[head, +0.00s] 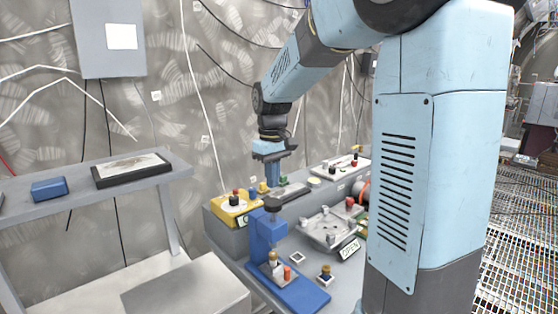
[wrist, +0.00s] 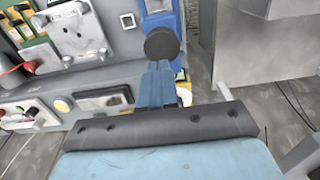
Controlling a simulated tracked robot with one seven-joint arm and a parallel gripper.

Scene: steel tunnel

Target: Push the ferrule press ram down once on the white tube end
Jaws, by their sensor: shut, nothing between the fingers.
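The blue ferrule press (head: 263,240) stands on its blue base at the front of the workbench. Its ram has a dark round head (head: 272,203) on top, which also shows in the wrist view (wrist: 162,43). My gripper (head: 272,178) points down, above and apart from the ram head, with its blue fingers together and empty. In the wrist view my fingertips (wrist: 158,66) lie just below the dark head in the picture. A small light fitting (head: 271,258) sits under the ram; I cannot tell the white tube end there. An orange piece (head: 287,271) stands beside it.
A shelf (head: 80,185) stands on the left.

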